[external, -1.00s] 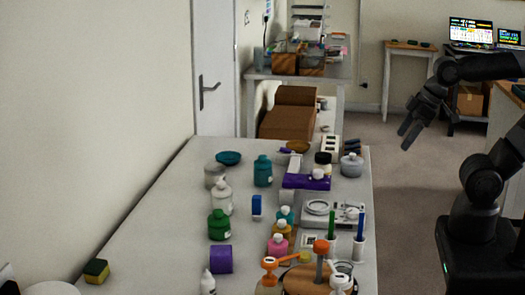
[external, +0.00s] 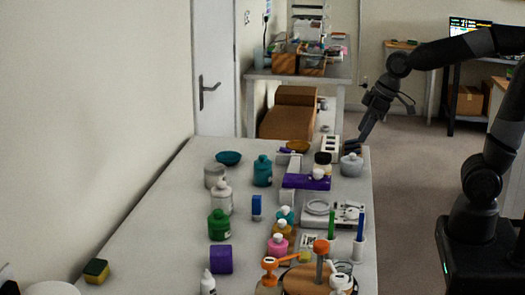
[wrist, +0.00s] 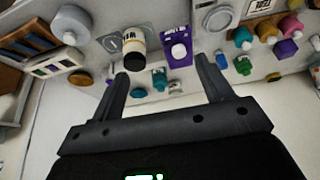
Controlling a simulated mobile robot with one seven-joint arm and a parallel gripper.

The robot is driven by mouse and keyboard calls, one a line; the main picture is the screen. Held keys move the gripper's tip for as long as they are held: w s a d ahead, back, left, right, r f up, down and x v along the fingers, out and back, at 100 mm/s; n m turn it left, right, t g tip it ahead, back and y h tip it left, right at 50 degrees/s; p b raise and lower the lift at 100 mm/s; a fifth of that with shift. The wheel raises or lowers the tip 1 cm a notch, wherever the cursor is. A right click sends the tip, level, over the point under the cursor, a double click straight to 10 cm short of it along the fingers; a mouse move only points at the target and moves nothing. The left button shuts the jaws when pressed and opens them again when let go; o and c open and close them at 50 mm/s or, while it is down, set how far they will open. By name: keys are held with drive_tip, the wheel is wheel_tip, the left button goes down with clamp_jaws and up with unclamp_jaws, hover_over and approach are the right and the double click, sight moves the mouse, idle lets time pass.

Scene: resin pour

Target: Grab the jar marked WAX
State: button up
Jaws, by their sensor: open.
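No label reading WAX is legible in either view. A jar with a black lid and a yellowish band (wrist: 133,48) shows in the wrist view near the left fingertip; its lettering is too small to read. It appears to be the black-lidded jar (external: 323,159) at the bench's far right in the external view. A grey jar (external: 351,165) stands right of it and appears at the upper left of the wrist view (wrist: 72,24). My gripper (wrist: 160,66) is open and empty. In the external view my gripper (external: 362,139) points down by the bench's far right corner.
A purple holder (external: 300,182) with a white-capped item lies beside the black-lidded jar. Teal (external: 263,171), white (external: 222,198) and green (external: 219,225) bottles stand further left. A scale-like device (external: 330,214) is nearer. The bench's left side (external: 150,215) is mostly clear.

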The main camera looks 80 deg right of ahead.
approach(323, 155)
drive_tip(key=a, duration=0.1)
drive_tip(key=shift+g, duration=0.3)
drive_tip(key=x, duration=0.6)
drive_tip(key=shift+w+d+f, duration=0.2)
drive_tip(key=shift+f, duration=0.05)
drive_tip(key=shift+d+x, duration=0.2)
drive_tip(key=shift+x, duration=1.15)
drive_tip(key=shift+d+x, duration=0.15)
drive_tip(key=shift+x, duration=1.15)
drive_tip(key=shift+w, duration=0.2)
drive_tip(key=shift+c, duration=0.3)
drive_tip(key=c, duration=1.1)
